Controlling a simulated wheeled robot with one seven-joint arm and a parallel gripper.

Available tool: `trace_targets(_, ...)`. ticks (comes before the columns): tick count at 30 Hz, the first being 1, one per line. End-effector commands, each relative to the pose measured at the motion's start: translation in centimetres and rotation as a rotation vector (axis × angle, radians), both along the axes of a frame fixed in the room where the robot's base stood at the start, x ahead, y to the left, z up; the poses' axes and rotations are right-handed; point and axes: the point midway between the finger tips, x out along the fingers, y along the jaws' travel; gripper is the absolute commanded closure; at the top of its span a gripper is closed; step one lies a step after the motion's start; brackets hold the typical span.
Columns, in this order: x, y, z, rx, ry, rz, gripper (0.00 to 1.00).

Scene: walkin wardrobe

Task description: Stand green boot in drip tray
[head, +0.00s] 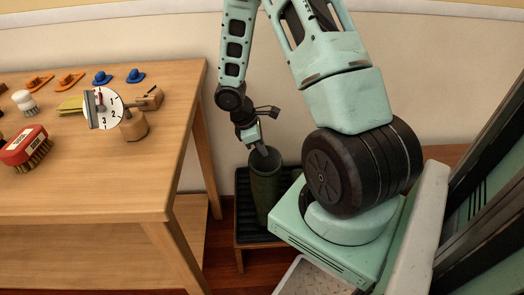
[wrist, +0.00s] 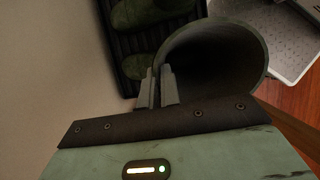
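A tall dark green boot (head: 265,188) stands about upright in the head view, its open shaft facing up. It is over the black ridged drip tray (head: 244,208); its sole is hard to see, so I cannot tell whether it rests there. My gripper (head: 262,150) is at the top of the shaft. In the wrist view the two fingers (wrist: 158,88) are close together on the left rim of the boot opening (wrist: 215,62), with the thin wall between them. Two green rounded shapes (wrist: 138,12) lie in the tray there; which boot each belongs to is unclear.
The tray sits on a low stand close to the wall. A pale speckled tray (head: 308,278) lies on the floor in front. A dark frame (head: 490,170) is at right.

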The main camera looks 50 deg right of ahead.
Motion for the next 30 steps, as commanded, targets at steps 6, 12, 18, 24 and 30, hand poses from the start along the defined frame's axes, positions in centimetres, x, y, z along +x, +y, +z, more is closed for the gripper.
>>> trace_targets(6, 0.1, 0.0, -0.1, -0.001, -0.002, -0.001, 1.00)
trace_targets(12, 0.1, 0.0, -0.4, 0.000, -0.002, -0.001, 0.85)
trace_targets(18, 0.0, 0.0, -0.4, 0.000, -0.002, -0.001, 0.74)
trace_targets(24, 0.1, 0.0, 0.1, -0.001, -0.003, -0.001, 0.74)
trace_targets(30, 1.0, 0.7, 3.1, -0.002, -0.006, -0.001, 0.74)
